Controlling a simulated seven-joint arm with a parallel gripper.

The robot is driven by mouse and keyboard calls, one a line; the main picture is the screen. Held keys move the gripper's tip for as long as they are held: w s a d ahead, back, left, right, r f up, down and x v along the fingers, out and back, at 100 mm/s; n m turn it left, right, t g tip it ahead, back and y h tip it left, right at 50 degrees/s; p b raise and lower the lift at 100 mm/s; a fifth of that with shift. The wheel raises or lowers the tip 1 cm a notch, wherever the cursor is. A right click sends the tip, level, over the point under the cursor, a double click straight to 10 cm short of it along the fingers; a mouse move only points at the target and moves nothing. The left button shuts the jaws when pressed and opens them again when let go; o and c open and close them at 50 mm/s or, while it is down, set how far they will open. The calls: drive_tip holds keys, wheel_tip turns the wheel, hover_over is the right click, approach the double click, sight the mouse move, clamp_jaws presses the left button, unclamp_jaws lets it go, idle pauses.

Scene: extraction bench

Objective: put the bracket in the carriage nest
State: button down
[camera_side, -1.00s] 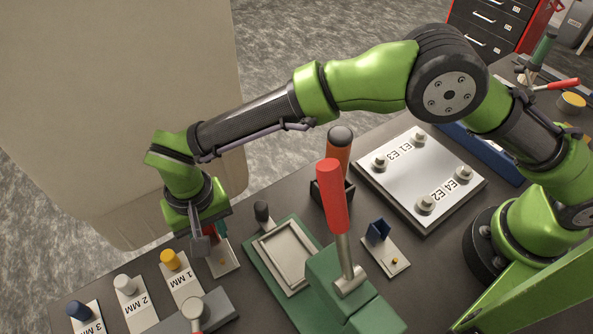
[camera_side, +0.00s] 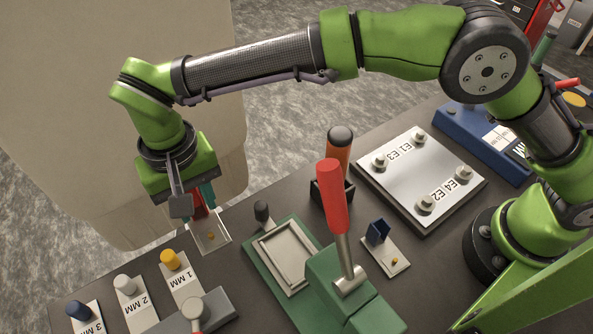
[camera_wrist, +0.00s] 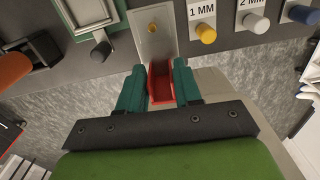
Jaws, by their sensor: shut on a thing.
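The bracket is a pale flat plate (camera_side: 211,236) with a small brass button and a red upright part. It also shows in the wrist view (camera_wrist: 152,42). My gripper (camera_side: 197,207) is shut on the red upright, which sits between the teal fingers (camera_wrist: 160,80) in the wrist view. The plate appears raised off the bench near its far edge. The carriage nest (camera_side: 262,248) is a pale rectangular recess on a green base, to the right of the bracket and empty. Its corner shows at top left in the wrist view (camera_wrist: 71,20).
A similar plate with a blue upright (camera_side: 379,233) lies right of the green block (camera_side: 345,290). A red-handled lever (camera_side: 333,200) and a dark knob (camera_side: 262,212) stand near the nest. Labelled plates with yellow (camera_side: 170,260), white and blue knobs are at lower left.

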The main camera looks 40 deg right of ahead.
drive_tip(key=shift+s+d+n, duration=0.25)
drive_tip(key=shift+d+n, duration=0.2)
drive_tip(key=shift+n, duration=0.45)
drive_tip(key=w+d+r, duration=0.2)
drive_tip(key=d+r, duration=0.2)
drive_tip(key=d, duration=1)
drive_tip(key=w+d+r+m, duration=0.1)
drive_tip(key=w+d+r, duration=0.25)
drive_tip(key=d, duration=1.05)
drive_tip(key=w+d+r, duration=0.2)
drive_tip(key=d+r, duration=0.2)
drive_tip(key=d, duration=1)
drive_tip(key=shift+n, duration=0.5)
drive_tip(key=s+a+f, duration=0.2)
drive_tip(key=a+f, duration=0.2)
drive_tip(key=a, duration=1)
drive_tip(key=s+a+f, duration=0.3)
drive_tip(key=a+f, duration=0.1)
drive_tip(key=a, duration=1)
drive_tip(key=s+a+f, duration=0.2)
drive_tip(key=a+f, duration=0.2)
drive_tip(key=a, duration=1)
drive_tip(key=shift+s+a, duration=0.2)
drive_tip(key=shift+s, duration=0.1)
drive_tip(key=shift+w+a+r+m, duration=0.3)
drive_tip(key=shift+r+m, duration=0.15)
drive_tip(key=shift+m, duration=0.65)
